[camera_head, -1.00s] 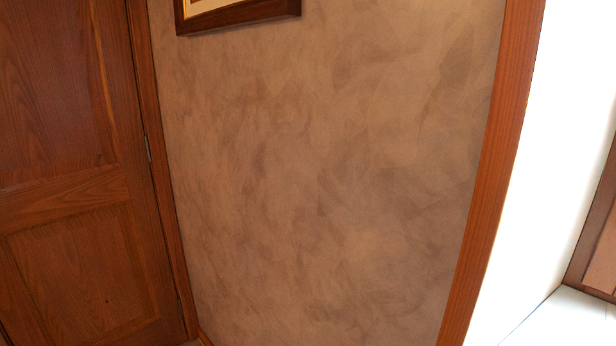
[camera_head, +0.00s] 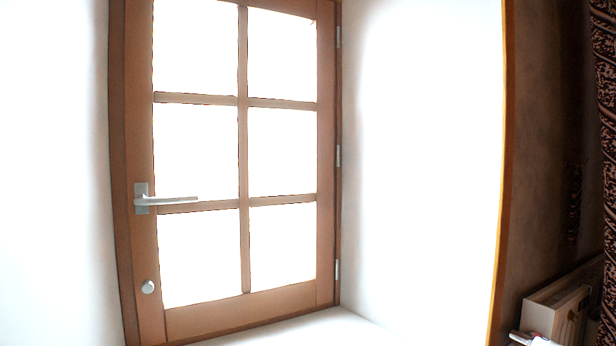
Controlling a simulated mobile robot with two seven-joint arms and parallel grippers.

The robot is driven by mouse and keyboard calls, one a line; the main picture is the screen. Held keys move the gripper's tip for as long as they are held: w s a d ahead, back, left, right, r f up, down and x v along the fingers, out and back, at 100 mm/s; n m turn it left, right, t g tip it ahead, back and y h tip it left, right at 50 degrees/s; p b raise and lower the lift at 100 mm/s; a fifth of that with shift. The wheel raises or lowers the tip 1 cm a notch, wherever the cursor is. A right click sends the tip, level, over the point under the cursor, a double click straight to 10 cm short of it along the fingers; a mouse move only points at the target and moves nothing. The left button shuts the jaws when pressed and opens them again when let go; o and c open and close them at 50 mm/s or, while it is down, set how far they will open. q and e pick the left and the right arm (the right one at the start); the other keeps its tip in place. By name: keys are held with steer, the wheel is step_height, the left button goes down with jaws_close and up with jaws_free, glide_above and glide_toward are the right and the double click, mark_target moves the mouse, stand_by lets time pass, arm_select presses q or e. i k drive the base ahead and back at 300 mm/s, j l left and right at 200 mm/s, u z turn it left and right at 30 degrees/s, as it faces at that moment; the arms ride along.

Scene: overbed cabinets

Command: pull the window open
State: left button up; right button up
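The window (camera_head: 243,101) is a wooden frame with several bright panes, set deep in a white recess. It looks shut in its frame. A silver lever handle (camera_head: 165,199) sits on its left side and points right, level. A round silver knob (camera_head: 148,287) is below the handle. Hinges (camera_head: 338,156) show along the right edge. Neither of my grippers is in view.
The white sill (camera_head: 330,328) below the window is bare. A wooden trim edge (camera_head: 503,170) bounds the recess on the right. Beyond it are a dark wall, a patterned curtain (camera_head: 605,120) and a pale box-like object (camera_head: 553,310) at the lower right.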

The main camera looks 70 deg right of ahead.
mark_target(159, 322)
steer(key=z, duration=1.85)
steer(key=l, duration=0.35)
steer(key=i+l, duration=0.15)
steer(key=l, duration=0.2)
steer(key=l+u, duration=0.25)
steer(key=u, duration=0.2)
steer(key=l+u, duration=0.25)
steer(key=u, duration=0.2)
